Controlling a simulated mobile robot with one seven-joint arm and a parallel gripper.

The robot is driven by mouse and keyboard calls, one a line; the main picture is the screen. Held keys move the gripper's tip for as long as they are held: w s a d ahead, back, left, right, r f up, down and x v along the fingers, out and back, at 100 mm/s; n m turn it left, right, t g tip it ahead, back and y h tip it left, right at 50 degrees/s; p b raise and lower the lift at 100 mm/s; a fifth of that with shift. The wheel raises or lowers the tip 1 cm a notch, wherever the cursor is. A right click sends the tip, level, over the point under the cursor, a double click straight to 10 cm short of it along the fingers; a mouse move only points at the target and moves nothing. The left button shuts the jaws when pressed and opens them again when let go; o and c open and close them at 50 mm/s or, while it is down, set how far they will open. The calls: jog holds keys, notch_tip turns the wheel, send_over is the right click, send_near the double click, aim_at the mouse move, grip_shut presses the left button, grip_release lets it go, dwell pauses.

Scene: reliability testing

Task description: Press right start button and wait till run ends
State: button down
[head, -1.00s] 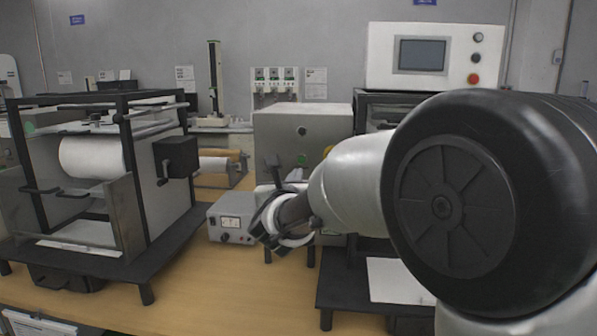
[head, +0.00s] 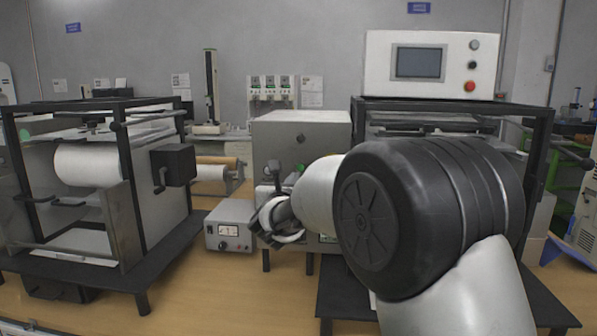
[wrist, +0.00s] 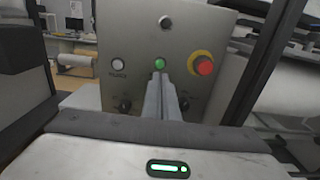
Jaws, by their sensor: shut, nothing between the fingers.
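A green button (wrist: 160,63) sits in the middle of the grey control box's front panel (wrist: 140,40) in the wrist view. My gripper (wrist: 159,77) is shut and empty. Its fingertips appear just below the green button; I cannot tell whether they touch the panel. A red stop button (wrist: 204,66) in a yellow ring is to the right, and a white button (wrist: 117,64) is to the left. In the head view the grey box (head: 285,135) stands at the centre, with my gripper (head: 274,222) before it and my arm covering its lower right.
Black-framed roll machines stand at left (head: 90,175) and right (head: 535,150). The right one carries a white screen unit (head: 380,70). A small grey power supply (head: 229,225) sits left of my gripper. Black knobs (wrist: 123,103) lie low on the panel. Table is bare in front.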

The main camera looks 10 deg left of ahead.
aim_at(301, 165)
jog(key=w, duration=0.8)
jog(key=shift+d+p, duration=0.15)
jog(key=shift+p, duration=0.2)
jog(key=shift+w, duration=0.1)
jog(key=shift+w+f+b, duration=0.15)
jog(key=shift+w+b, duration=0.1)
jog(key=shift+b, duration=0.1)
jog(key=shift+w+d+b, duration=0.1)
jog(key=shift+w+b, duration=0.15)
jog(key=shift+b, duration=0.05)
jog(key=shift+w+r, duration=0.1)
jog(key=shift+r, duration=0.4)
jog(key=shift+d, duration=0.1)
